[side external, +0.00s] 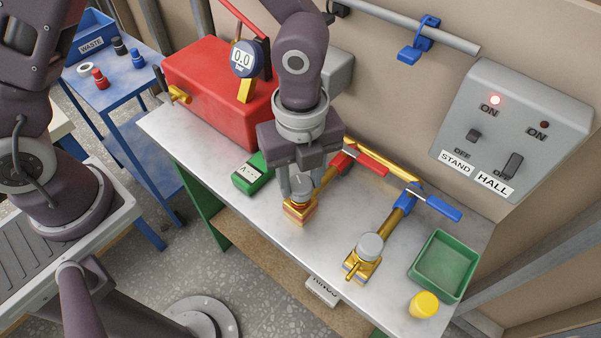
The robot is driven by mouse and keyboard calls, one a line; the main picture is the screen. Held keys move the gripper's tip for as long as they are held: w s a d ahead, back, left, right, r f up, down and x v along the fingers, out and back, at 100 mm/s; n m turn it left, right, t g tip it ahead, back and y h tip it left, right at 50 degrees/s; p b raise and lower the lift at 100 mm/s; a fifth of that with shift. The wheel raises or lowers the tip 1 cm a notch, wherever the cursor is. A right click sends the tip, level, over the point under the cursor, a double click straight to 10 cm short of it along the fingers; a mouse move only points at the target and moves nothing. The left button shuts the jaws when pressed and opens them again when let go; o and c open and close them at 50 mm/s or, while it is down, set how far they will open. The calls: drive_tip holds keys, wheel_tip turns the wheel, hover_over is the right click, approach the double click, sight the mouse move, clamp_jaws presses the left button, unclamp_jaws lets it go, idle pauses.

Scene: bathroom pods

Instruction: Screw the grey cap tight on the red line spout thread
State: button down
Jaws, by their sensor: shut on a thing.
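My gripper (301,187) points down over the brass red line spout (298,213), whose valve has a red lever (368,162). Its fingers are shut on the grey cap (302,184), which is partly hidden between them. The cap sits at the top of the spout, above a reddish ring. The thread is hidden, and I cannot tell how tight the cap is.
To the right, a brass spout with a blue lever (443,208) carries a grey cap (369,246). A green tray (418,277) and a yellow cap (424,304) stand at the bench's right end. A green meter (252,173) and red tank (205,88) are left.

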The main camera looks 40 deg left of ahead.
sight(300, 184)
drive_tip(key=shift+f, duration=0.55)
drive_tip(key=c, duration=0.8)
unclamp_jaws()
wheel_tip(300, 184, up, 7)
drive_tip(key=shift+r, duration=0.1)
drive_tip(key=shift+o, duration=0.2)
